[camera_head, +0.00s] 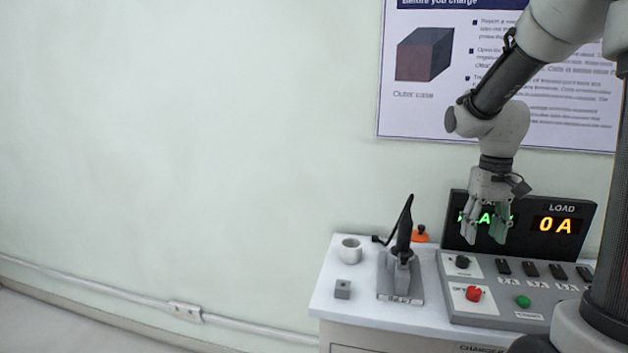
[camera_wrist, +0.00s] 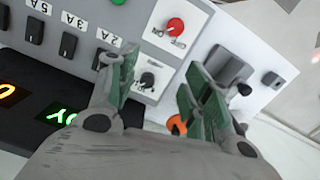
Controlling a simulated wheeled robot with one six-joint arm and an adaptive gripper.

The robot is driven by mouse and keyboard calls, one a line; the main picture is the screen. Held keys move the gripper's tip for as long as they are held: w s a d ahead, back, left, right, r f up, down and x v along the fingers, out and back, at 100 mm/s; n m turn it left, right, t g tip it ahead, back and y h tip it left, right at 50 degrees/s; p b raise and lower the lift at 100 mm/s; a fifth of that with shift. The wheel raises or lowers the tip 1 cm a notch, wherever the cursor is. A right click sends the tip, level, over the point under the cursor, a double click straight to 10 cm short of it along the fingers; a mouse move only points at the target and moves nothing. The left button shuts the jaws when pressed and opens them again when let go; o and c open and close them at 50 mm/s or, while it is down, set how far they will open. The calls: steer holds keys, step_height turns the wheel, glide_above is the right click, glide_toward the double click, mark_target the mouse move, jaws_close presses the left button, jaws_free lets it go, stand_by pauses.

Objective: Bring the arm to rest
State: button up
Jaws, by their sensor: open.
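My gripper (camera_head: 484,238) hangs from the arm in front of the dark display (camera_head: 450,240), above the control panel, pointing down. Its fingers are apart with nothing between them. In the wrist view the gripper (camera_wrist: 155,88) shows two green-padded fingers spread wide, with the panel below them. The gripper hides part of the green readout in the head view. The amber readout says 0 A under the word LOAD.
The grey panel (camera_head: 460,312) carries a red knob (camera_head: 474,293), a green button (camera_head: 522,301), a black knob (camera_head: 462,262) and several black switches. Left of it stand a black-handled tool in a stand (camera_head: 402,280), a white cup (camera_head: 350,250), a grey block (camera_head: 342,289) and an orange item (camera_head: 420,234). A poster (camera_head: 430,115) hangs behind.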

steer(key=s+a+r+t, duration=0.2)
steer(key=s+r, duration=0.2)
steer(key=s, duration=0.4)
steer(key=s+a+r+n+t, duration=0.1)
steer(key=s+r+t, duration=0.2)
steer(key=s, duration=0.6)
steer(key=shift+a+r, duration=0.35)
steer(key=shift+r, duration=0.6)
